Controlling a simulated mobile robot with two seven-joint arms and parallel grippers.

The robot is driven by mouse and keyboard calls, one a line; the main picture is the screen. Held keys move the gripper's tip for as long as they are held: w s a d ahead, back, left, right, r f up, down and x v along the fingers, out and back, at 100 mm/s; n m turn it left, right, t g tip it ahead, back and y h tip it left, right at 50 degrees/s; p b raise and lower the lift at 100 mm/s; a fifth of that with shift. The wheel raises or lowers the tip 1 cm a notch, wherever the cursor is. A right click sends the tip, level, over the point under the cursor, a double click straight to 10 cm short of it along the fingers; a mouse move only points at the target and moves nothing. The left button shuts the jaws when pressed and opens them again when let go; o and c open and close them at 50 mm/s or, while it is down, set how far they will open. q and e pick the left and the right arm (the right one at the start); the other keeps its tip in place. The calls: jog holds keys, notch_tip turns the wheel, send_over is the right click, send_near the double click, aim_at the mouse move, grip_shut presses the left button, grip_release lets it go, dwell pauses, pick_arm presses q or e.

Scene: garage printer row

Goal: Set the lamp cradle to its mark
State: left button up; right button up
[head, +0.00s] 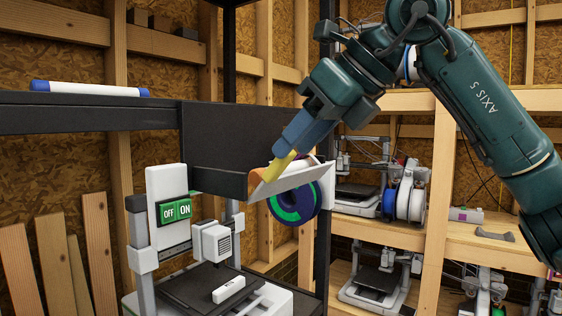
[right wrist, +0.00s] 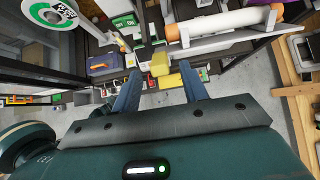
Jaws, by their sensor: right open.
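The lamp cradle (head: 292,182) seems to be the tilted pale holder with an orange end in front of the black panel. In the right wrist view, a white tube with orange ends lies along the cradle (right wrist: 225,50). A yellow block (right wrist: 160,64), perhaps its handle, is by the cradle's left end. My right gripper (head: 290,145) is at the cradle, pointing down-left. In the right wrist view, my right gripper (right wrist: 160,88) is open, with the yellow block just beyond and between its fingertips. I cannot make out the mark. My left gripper is not in view.
A black panel (head: 212,150) hangs from a dark shelf beam (head: 90,115) that carries a blue-and-white tube (head: 88,88). Below stands a printer with an OFF/ON switch (head: 175,211). A dark post is close behind the cradle. Wooden shelves (head: 480,240) with printers and spools are at right.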

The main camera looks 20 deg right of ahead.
aim_at(282, 171)
jog(key=shift+x, duration=2.35)
grip_shut()
